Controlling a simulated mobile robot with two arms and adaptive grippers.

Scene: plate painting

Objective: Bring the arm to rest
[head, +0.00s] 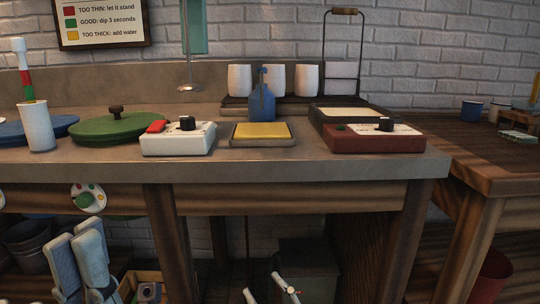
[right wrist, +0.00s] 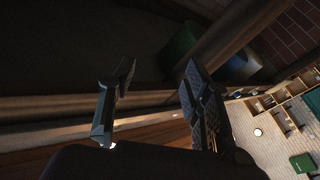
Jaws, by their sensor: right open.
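My right gripper (right wrist: 160,82) is open in the right wrist view. Its two dark fingers stand apart with nothing between them. It is away from the worktop, with wooden beams and the floor behind it. In the head view, small pale and dark parts at the bottom middle look like the same gripper, below the table edge. Pale blue-grey parts at the lower left of the head view may be my left gripper (head: 84,262); I cannot tell how its jaws stand.
The worktop (head: 300,168) holds a white control box (head: 178,142), a red-brown box (head: 372,141), a yellow pad (head: 262,131), a blue bottle (head: 262,104) and a green lid (head: 120,128). A table leg (head: 172,240) stands below. A side table (head: 465,160) is at right.

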